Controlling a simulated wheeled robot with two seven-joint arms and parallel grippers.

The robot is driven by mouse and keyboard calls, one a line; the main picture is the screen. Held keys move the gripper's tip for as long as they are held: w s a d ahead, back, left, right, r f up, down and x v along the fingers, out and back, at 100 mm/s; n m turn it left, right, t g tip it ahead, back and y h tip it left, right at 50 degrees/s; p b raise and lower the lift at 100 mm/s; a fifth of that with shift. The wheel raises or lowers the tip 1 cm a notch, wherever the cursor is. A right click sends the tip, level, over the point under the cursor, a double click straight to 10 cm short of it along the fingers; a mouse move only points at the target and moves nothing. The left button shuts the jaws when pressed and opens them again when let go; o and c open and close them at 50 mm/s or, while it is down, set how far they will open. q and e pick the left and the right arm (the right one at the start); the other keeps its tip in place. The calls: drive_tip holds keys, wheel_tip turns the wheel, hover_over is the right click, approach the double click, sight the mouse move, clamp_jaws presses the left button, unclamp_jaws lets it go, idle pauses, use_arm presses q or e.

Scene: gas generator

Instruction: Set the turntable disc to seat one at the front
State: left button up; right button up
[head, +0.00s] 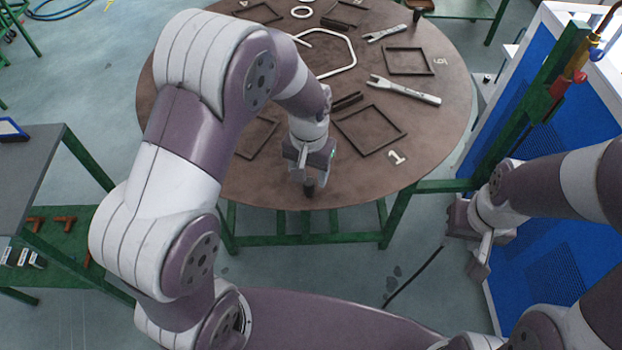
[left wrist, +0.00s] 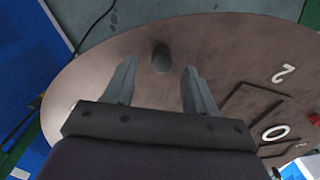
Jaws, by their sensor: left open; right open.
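The brown round turntable disc (head: 350,185) lies on a green frame. Numbered square outlines are on it; the white numeral 1 (head: 397,157) is at front right, and another numeral (head: 440,61) is farther back right. A white numeral 2 (left wrist: 284,73) shows in the left wrist view. A short dark knob (head: 309,190) stands near the front rim; it also shows in the left wrist view (left wrist: 160,57). My left gripper (head: 306,178) is open at the knob, which appears between its fingers (left wrist: 155,88); contact is unclear. My right gripper (head: 480,250) is open and empty, right of the disc.
Open-ended wrenches (head: 404,90), a bent white tube (head: 345,55) and a white ring (head: 301,12) lie on the disc. A blue-panelled machine (head: 560,220) stands at right. A side table (head: 35,165) is at left. Floor is free in front of the disc.

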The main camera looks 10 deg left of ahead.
sight(310, 180)
use_arm(q)
drive_tip(key=f, duration=0.2)
drive_tip(key=w+f, duration=0.1)
drive_tip(key=f, duration=0.3)
drive_tip(key=shift+w+a+p, duration=0.2)
drive_tip(key=shift+w+p, duration=0.1)
drive_tip(key=shift+p, duration=0.1)
drive_tip(key=shift+s+f, duration=0.1)
drive_tip(key=shift+f, duration=0.2)
drive_tip(key=shift+s+d+f, duration=0.1)
drive_tip(key=shift+s+d, duration=0.05)
drive_tip(key=shift+s, duration=0.2)
drive_tip(key=shift+w, duration=0.15)
drive_tip(key=shift+c, duration=1)
drive_tip(key=shift+w+f, duration=0.1)
drive_tip(key=c, duration=0.5)
clamp_jaws()
use_arm(e)
drive_tip(key=shift+w+a+r, duration=0.1)
drive_tip(key=shift+w+r, duration=0.35)
drive_tip(key=shift+w, duration=0.2)
